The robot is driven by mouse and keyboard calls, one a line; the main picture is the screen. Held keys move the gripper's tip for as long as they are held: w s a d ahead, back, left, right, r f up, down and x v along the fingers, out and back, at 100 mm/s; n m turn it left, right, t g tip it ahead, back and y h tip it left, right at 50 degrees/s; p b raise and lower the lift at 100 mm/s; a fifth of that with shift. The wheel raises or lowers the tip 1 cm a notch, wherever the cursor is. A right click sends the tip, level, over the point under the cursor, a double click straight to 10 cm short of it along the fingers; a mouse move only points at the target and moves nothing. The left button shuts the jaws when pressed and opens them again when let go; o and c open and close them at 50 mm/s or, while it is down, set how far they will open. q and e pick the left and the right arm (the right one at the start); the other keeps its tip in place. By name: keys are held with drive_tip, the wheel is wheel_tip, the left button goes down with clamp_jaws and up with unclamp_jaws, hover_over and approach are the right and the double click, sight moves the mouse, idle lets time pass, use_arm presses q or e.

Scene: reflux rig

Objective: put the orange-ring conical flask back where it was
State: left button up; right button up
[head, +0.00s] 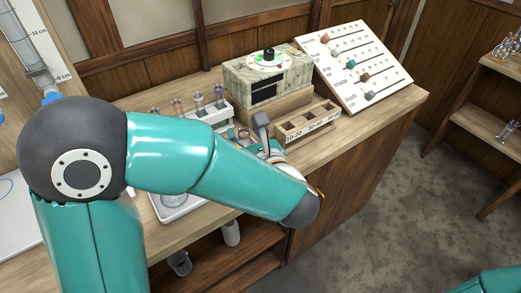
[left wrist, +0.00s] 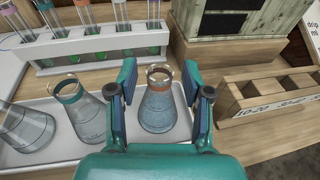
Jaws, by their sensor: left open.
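The orange-ring conical flask (left wrist: 157,108) holds pale blue liquid and stands upright at the right end of the white tray (left wrist: 95,149) in the left wrist view. My left gripper (left wrist: 160,76) is open, with one finger on each side of the flask. Gaps show between the fingers and the glass, so it is not gripped. In the head view my left gripper (head: 267,138) is over the bench beside the wooden box, and my forearm hides most of the flask and tray. My right gripper is out of view.
A teal-ring flask (left wrist: 82,110) and another flask (left wrist: 27,128) stand to the left. A white rack (left wrist: 95,46) with several tubes is behind. A compartmented wooden box (left wrist: 268,97) is close on the right. The stone-patterned unit (head: 268,75) stands behind it.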

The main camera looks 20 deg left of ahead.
use_arm(q)
drive_tip(key=v, duration=1)
drive_tip(key=shift+s+d, duration=0.25)
drive_tip(key=shift+d, duration=0.05)
drive_tip(key=shift+r, duration=0.1)
